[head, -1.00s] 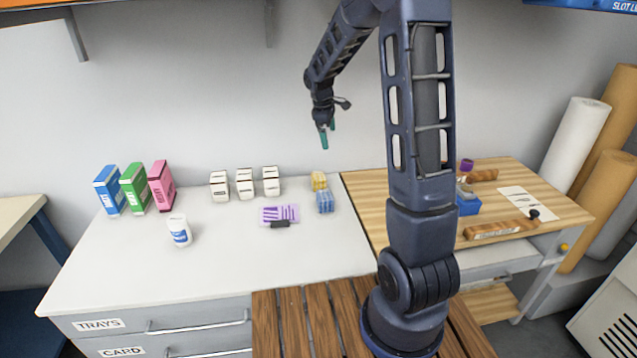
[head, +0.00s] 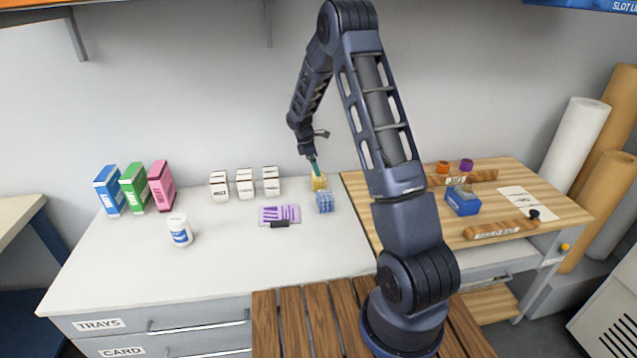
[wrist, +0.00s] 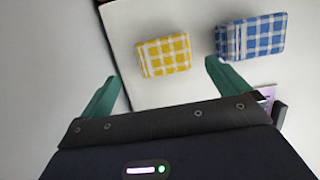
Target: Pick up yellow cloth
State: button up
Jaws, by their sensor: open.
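The yellow cloth (head: 319,182) is a small folded, white-checked bundle on the white counter, near the wall and the counter's right end. My gripper (head: 314,165) is just above it in the head view, its fingers partly covering the cloth. In the wrist view the yellow cloth (wrist: 164,55) lies ahead of the two green fingers, between their lines. My gripper (wrist: 160,88) is open and empty there. A blue checked cloth (head: 325,202) lies in front of the yellow one, and it also shows in the wrist view (wrist: 252,37), to the right.
A purple tray (head: 279,214) lies left of the cloths. Three small white boxes (head: 245,184) stand near the wall. A white tub (head: 179,230) and coloured boxes (head: 134,188) are farther left. The wooden bench (head: 500,190) adjoins on the right.

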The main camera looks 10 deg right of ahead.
aim_at(320, 179)
jog(key=x, duration=0.8)
jog(key=shift+s+f, duration=0.25)
jog(key=shift+f, duration=0.05)
jog(key=c, duration=0.9)
jog(key=shift+r, duration=0.15)
